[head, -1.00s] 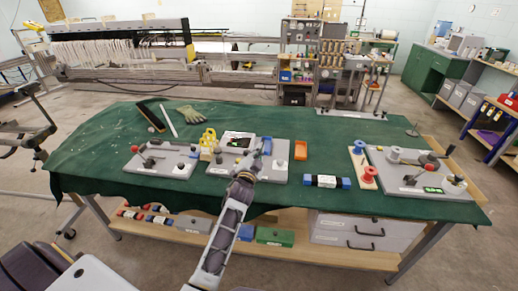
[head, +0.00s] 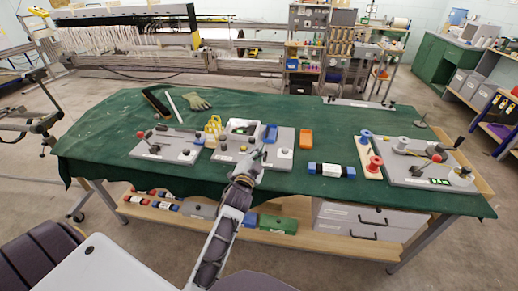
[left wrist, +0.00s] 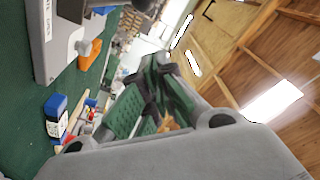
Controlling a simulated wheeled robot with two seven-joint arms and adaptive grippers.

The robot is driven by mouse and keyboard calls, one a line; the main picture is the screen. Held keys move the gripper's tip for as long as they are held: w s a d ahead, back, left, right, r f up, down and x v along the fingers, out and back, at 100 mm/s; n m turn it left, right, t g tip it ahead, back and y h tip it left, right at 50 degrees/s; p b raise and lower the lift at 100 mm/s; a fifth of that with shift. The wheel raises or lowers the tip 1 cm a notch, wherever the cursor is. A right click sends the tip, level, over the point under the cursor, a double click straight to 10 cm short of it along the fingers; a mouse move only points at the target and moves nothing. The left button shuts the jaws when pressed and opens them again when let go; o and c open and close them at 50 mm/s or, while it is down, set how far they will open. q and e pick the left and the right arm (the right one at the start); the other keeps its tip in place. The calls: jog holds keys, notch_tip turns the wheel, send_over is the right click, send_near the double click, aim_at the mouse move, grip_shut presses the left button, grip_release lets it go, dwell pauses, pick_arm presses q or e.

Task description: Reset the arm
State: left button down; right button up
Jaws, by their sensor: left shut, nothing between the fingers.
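My left arm comes in from the bottom middle of the head view. Its gripper (head: 257,156) is over the front part of the middle grey board (head: 227,157). It looks shut and empty. In the left wrist view the gripper's green-padded fingers (left wrist: 155,98) are close together with nothing held between them. My right gripper is not in view.
The green-covered table (head: 225,190) also holds a left grey board (head: 140,151), a right grey board (head: 445,185), an orange block (head: 306,138), a blue-ended block (head: 331,170), spools and gloves (head: 195,100). A loom (head: 120,38) stands behind.

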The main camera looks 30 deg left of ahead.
pick_arm(q)
jog(key=shift+s+f, duration=0.1)
dwell(0.6)
jog(key=s+d+f+n+g+h, duration=0.15)
jog(key=s+f+n+g, duration=0.25)
jog(key=s+f+g, duration=0.55)
jog(key=s+d+f+n+g+h, duration=0.1)
jog(key=s+d+f+g, duration=0.2)
jog(key=s, duration=0.6)
jog(key=s+d+f+g+h, duration=0.1)
jog(key=s+d+f+g, duration=0.2)
jog(key=s, duration=0.7)
notch_tip(320, 180, down, 33)
jog(key=s+a+g, duration=0.1)
jog(key=s+a, duration=0.1)
jog(key=s+a+f, duration=0.4)
jog(key=s+f, duration=0.5)
jog(key=s, duration=0.1)
jog(key=s+a+f+g, duration=0.1)
jog(key=s+a+f, duration=0.3)
jog(key=s+f, duration=0.6)
jog(key=shift+s+f+y, duration=0.15)
jog(key=shift+f+y, duration=0.05)
jog(key=shift+y, duration=0.15)
